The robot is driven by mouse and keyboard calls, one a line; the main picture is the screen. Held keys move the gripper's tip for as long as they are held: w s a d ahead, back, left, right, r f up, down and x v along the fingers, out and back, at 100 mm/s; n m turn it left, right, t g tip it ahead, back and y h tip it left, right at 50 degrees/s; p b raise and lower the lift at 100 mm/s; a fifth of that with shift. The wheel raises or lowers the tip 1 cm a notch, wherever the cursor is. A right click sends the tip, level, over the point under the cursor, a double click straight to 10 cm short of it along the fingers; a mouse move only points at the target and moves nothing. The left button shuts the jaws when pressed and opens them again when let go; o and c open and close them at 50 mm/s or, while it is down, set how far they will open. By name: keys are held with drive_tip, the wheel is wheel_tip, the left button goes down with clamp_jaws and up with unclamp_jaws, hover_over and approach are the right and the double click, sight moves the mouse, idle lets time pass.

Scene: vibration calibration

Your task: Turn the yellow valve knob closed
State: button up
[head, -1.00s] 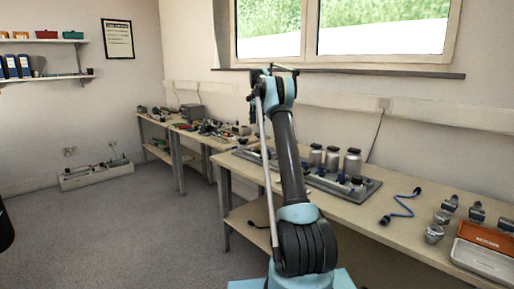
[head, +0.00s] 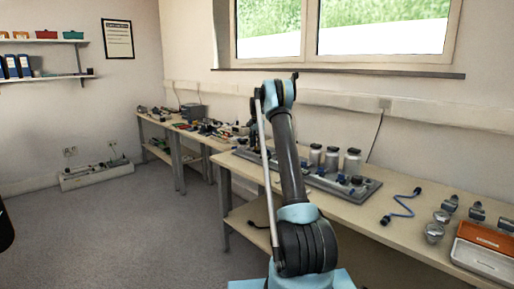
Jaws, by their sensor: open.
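I cannot make out a yellow valve knob in the head view; my arm covers part of the bench. A grey tray (head: 368,190) on the bench carries a pipe rig with small blue parts (head: 357,181). My gripper (head: 254,138) is small and dark, beyond my raised arm and low over the left part of the bench. It is open, and I see nothing held in it. Its distance to the rig cannot be told.
Three silver canisters (head: 332,157) stand behind the tray. A blue cable (head: 402,204), several small gauges (head: 434,232) and an orange-lidded case (head: 484,237) lie at right. Another cluttered bench (head: 163,120) is at back left.

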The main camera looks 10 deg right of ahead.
drive_tip(key=shift+f, duration=0.15)
drive_tip(key=shift+c, duration=0.5)
clamp_jaws()
drive_tip(key=n, duration=0.4)
drive_tip(key=shift+n, duration=0.4)
drive_tip(key=n, duration=0.4)
drive_tip(key=shift+n, duration=0.3)
drive_tip(key=n, duration=0.4)
drive_tip(key=shift+n, duration=2.2)
drive_tip(key=shift+d, duration=0.1)
